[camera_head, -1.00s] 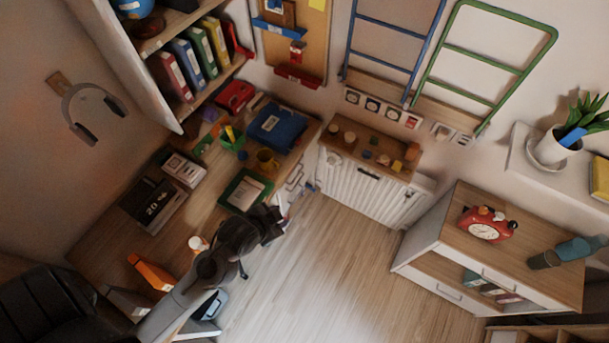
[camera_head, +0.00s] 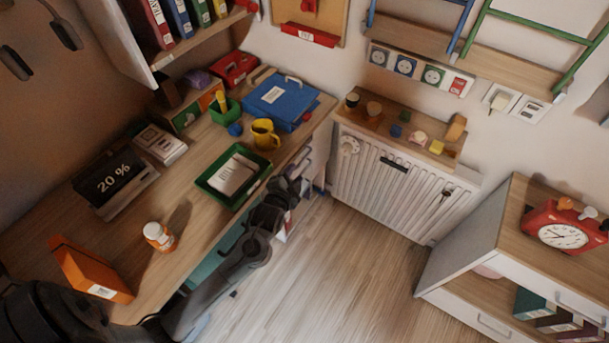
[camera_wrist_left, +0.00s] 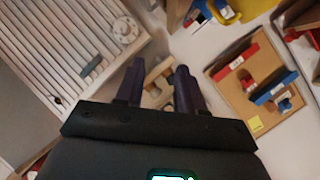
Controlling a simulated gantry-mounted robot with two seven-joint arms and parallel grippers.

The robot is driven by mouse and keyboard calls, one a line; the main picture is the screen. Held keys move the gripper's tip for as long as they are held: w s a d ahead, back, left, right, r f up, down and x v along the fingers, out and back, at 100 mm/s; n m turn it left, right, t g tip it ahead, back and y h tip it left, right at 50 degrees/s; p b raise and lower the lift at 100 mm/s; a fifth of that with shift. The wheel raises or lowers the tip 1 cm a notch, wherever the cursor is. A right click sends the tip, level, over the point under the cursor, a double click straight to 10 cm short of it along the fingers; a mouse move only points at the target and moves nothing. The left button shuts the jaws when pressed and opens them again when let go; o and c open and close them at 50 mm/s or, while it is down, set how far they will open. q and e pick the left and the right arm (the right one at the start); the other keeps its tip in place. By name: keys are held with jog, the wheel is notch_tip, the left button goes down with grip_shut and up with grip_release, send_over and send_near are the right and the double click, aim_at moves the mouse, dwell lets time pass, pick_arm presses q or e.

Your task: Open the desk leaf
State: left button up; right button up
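The wooden desk (camera_head: 190,215) runs along the left wall in the head view. I cannot make out a separate leaf on it. My left gripper (camera_head: 292,190) is at the desk's front edge, near its right end, beside the green tray (camera_head: 236,176). In the left wrist view the two dark fingers of the left gripper (camera_wrist_left: 159,88) stand apart. A pale wooden piece (camera_wrist_left: 158,72) shows between and beyond them; I cannot tell what it belongs to or whether the fingers touch it. My right gripper is not in view.
A white radiator (camera_head: 390,182) is right of the desk. The floor (camera_head: 330,255) ahead is clear. A dresser (camera_head: 515,255) stands right.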

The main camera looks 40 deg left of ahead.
pick_arm(q)
jog(key=t+y+b, duration=0.1)
jog(key=y+b, duration=0.1)
jog(key=b, duration=0.9)
send_near(304, 159)
jog(key=shift+b+x, duration=2.85)
jog(key=shift+x, duration=2.2)
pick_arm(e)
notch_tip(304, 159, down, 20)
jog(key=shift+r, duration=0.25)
pick_arm(q)
jog(key=shift+f, duration=0.1)
grip_shut()
jog(key=shift+d, duration=0.1)
